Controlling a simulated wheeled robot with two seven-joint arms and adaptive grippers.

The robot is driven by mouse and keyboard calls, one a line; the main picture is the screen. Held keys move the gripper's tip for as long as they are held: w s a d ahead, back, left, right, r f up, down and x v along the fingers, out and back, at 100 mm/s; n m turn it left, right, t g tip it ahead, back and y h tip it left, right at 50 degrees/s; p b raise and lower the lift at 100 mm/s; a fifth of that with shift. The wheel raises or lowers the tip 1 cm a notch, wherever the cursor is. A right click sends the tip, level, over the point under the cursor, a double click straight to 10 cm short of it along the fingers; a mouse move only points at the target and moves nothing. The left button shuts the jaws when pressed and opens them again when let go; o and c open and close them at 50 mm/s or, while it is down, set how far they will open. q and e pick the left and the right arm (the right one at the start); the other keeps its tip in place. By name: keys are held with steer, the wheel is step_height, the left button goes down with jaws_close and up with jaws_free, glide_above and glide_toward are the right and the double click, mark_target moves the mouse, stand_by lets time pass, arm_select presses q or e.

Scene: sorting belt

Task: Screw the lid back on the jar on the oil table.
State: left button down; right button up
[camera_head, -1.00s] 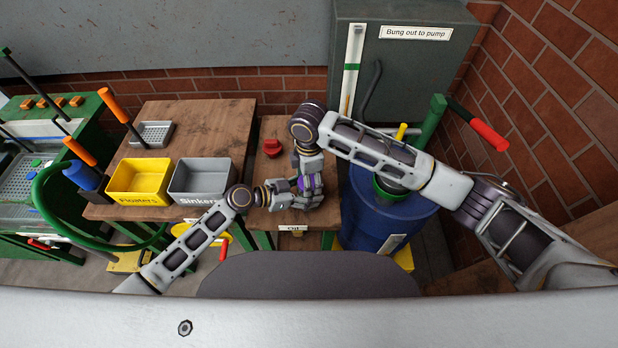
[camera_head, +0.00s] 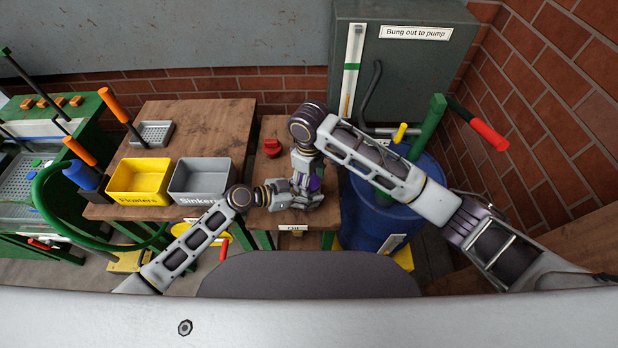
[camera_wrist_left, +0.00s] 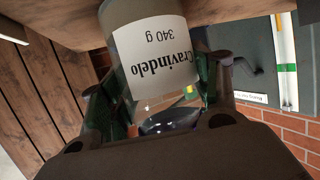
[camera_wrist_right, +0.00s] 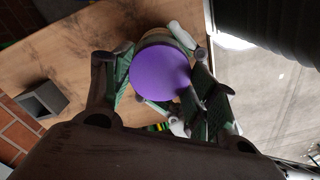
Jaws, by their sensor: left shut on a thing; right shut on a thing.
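The jar (camera_wrist_left: 125,60), with a white label reading "Cravindelo 340 g", stands at the oil table (camera_head: 265,228) and fills the left wrist view. My left gripper (camera_head: 283,198) is shut around its side. The purple lid (camera_wrist_right: 161,72) shows round in the right wrist view, over a pale jar edge. My right gripper (camera_wrist_right: 158,85) is shut on the lid from above, a finger on each side. In the head view the two grippers meet over the table and hide most of the jar and lid. Whether the lid's thread is engaged I cannot tell.
A red object (camera_head: 271,148) stands behind the grippers. The yellow Floaters bin (camera_head: 138,178) and grey Sinkers bin (camera_head: 200,178) stand left on the neighbouring table. A blue drum (camera_head: 375,225) with a green pump stands close on the right.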

steer(key=shift+o, duration=0.2)
steer(key=shift+m, duration=0.7)
steer(key=o, duration=1.1)
steer(key=shift+a, duration=0.1)
steer(key=shift+r, duration=2.25)
steer(key=shift+o, duration=0.2)
